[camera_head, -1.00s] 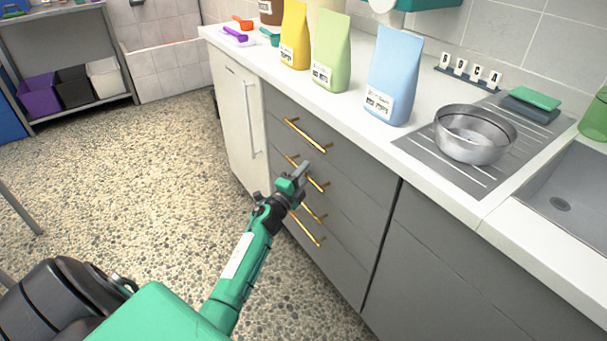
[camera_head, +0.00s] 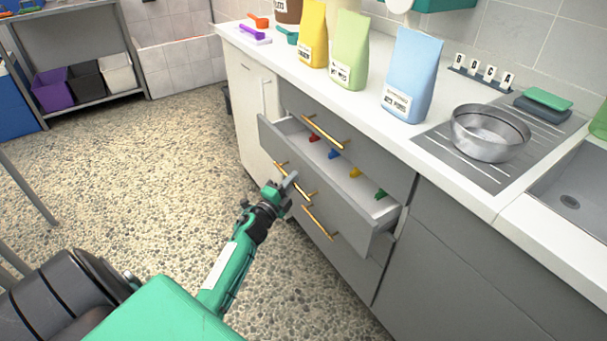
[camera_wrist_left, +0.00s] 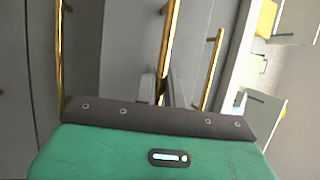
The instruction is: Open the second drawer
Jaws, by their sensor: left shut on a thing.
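The second drawer (camera_head: 330,185) of the grey cabinet stands pulled out, its white inside showing. Its brass bar handle (camera_head: 281,170) is on the drawer front. My left gripper (camera_head: 290,183) is shut on this handle; the fingers hide part of it. In the left wrist view the fingers (camera_wrist_left: 158,88) meet the middle brass bar (camera_wrist_left: 170,45). The top drawer's handle (camera_head: 325,132) sits on a closed front above. My right gripper is not in view.
Small red, blue, yellow and green items lie in the open drawer. A lower handle (camera_head: 318,222) is below it. Bags, including a blue bag (camera_head: 411,75), and a metal bowl (camera_head: 489,132) stand on the counter. The speckled floor (camera_head: 180,150) left of the cabinet is clear.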

